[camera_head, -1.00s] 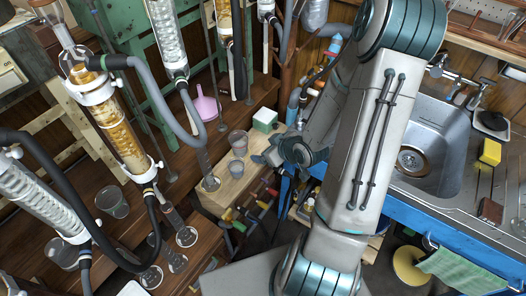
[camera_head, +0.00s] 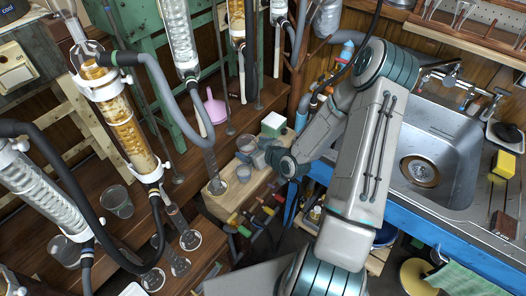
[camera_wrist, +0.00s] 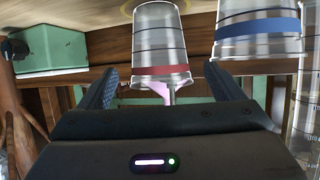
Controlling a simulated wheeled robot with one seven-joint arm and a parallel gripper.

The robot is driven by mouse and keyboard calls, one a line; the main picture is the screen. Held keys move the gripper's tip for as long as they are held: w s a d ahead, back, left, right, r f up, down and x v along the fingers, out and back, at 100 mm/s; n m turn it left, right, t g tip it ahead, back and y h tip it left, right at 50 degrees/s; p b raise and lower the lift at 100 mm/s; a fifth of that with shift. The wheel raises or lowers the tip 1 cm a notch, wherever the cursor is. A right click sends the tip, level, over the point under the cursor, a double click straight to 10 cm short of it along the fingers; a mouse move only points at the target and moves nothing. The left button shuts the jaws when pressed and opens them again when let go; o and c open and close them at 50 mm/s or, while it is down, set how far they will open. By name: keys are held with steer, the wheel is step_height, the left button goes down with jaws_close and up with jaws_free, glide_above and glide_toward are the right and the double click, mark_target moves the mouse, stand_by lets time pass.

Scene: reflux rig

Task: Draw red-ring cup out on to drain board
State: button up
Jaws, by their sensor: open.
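The red-ring cup (camera_wrist: 160,45) is a clear cup with dark lines and a red band, standing on a wooden surface that shows at the top of the wrist view. My gripper (camera_wrist: 160,72) is open, its two dark fingers apart on either side of the cup's near end; I cannot tell whether they touch it. A blue-ring cup (camera_wrist: 258,32) stands close beside it on the right. In the head view my gripper (camera_head: 274,157) is at the right of a small wooden board holding several clear cups; their ring colours are too small to tell.
A green and white block (camera_head: 273,123) stands behind the cups, and a pink funnel (camera_head: 214,106) is farther left. Glass columns and hoses crowd the left. A steel sink (camera_head: 452,150) in a blue-edged counter is at right, with a yellow sponge (camera_head: 504,164) beside it.

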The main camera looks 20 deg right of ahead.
mark_target(242, 143)
steer(key=shift+x, duration=1.9)
steer(key=c, duration=1.1)
